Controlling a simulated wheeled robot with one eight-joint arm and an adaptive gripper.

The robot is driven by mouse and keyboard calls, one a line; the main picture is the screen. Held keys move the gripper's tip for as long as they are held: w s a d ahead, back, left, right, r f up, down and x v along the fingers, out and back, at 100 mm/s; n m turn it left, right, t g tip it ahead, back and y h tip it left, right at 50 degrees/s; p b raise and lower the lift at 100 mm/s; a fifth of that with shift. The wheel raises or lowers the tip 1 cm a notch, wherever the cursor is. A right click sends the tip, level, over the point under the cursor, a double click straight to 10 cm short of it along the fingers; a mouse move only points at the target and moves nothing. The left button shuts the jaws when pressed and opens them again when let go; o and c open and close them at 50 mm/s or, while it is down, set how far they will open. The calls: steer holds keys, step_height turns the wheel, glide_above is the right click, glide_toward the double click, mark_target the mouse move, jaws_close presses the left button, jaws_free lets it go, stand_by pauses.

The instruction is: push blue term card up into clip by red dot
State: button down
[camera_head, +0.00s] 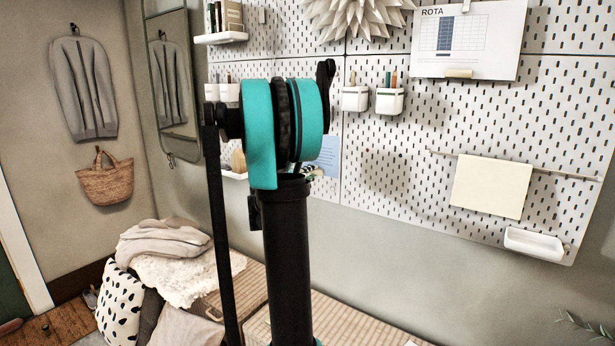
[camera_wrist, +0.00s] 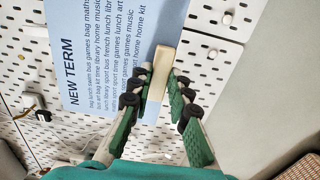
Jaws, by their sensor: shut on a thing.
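The blue term card (camera_wrist: 110,50) lies against the white pegboard in the wrist view, headed NEW TERM with lines of small print. A cream grip bar (camera_wrist: 161,66) sits at its bottom edge. My gripper (camera_wrist: 160,80) has its green fingers on both sides of this bar and is shut on it. In the head view, part of the blue card (camera_head: 327,158) shows just right of my arm, low on the board; my arm hides the rest and most of the gripper.
A ROTA sheet (camera_head: 466,40) hangs at upper right of the pegboard (camera_head: 400,150). White cups (camera_head: 390,101) with pens are right of my arm. A cream cloth (camera_head: 491,187) hangs on a rail. A bench (camera_head: 325,318) runs below.

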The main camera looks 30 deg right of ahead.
steer(key=shift+x, duration=3.9)
steer(key=shift+r, duration=1.7)
steer(key=c, duration=1.3)
jaws_free()
steer(key=shift+c, duration=0.2)
steer(key=shift+a, duration=0.1)
steer(key=v, duration=1.1)
steer(key=shift+s+a, duration=0.25)
steer(key=shift+a, duration=0.05)
steer(key=shift+f, duration=0.1)
